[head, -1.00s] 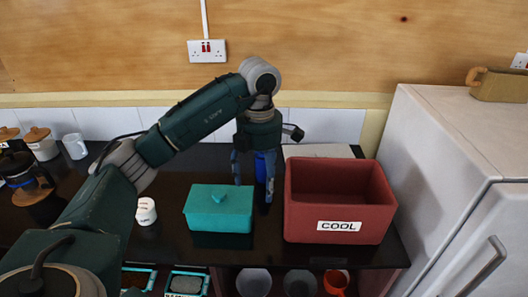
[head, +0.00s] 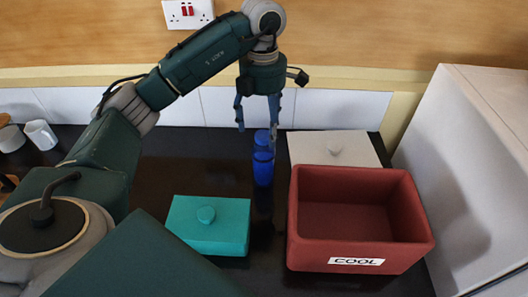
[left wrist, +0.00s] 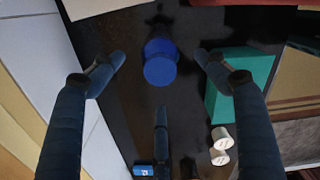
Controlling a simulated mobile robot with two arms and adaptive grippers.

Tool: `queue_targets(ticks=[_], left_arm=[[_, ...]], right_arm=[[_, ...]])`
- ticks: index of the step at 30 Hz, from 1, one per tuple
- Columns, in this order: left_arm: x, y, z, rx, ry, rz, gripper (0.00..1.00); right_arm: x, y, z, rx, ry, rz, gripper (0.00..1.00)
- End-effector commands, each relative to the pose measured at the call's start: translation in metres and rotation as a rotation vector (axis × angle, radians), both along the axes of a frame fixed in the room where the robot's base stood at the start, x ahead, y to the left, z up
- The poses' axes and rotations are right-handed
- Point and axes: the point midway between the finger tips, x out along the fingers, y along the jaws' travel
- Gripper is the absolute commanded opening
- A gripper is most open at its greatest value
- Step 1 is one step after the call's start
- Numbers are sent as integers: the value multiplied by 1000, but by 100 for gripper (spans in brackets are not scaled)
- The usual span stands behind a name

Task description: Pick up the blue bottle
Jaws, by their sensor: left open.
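The blue bottle (head: 263,168) stands upright on the dark counter, between the teal box and the back wall. My left gripper (head: 257,132) is open and empty, pointing down by the bottle's top; one finger overlaps the bottle's upper part in the head view. In the left wrist view the bottle (left wrist: 160,70) shows from above, centred between the two side fingers of the open gripper (left wrist: 160,57). I cannot tell whether any finger touches it. My right gripper is not in view.
A teal lidded box (head: 208,232) stands in front of the bottle. A red open box (head: 360,259) marked COOL is to the right, with a pale lidded box (head: 305,148) behind it. A white mug (head: 41,135) is at the far left.

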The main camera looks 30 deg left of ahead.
Motion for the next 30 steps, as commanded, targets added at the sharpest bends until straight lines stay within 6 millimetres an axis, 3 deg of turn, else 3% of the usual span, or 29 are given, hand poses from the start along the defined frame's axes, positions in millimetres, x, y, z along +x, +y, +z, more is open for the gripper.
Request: queue_targets(ticks=[10,17,24,30], left_arm=[[-1,0,-47,0,4,0,74],[-2,1,-65,0,7,0,74],[-2,1,-100,0,5,0,74],[-1,2,-107,1,1,-1,74]], right_arm=[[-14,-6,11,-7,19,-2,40],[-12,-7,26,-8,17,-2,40],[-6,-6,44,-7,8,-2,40],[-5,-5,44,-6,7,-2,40]])
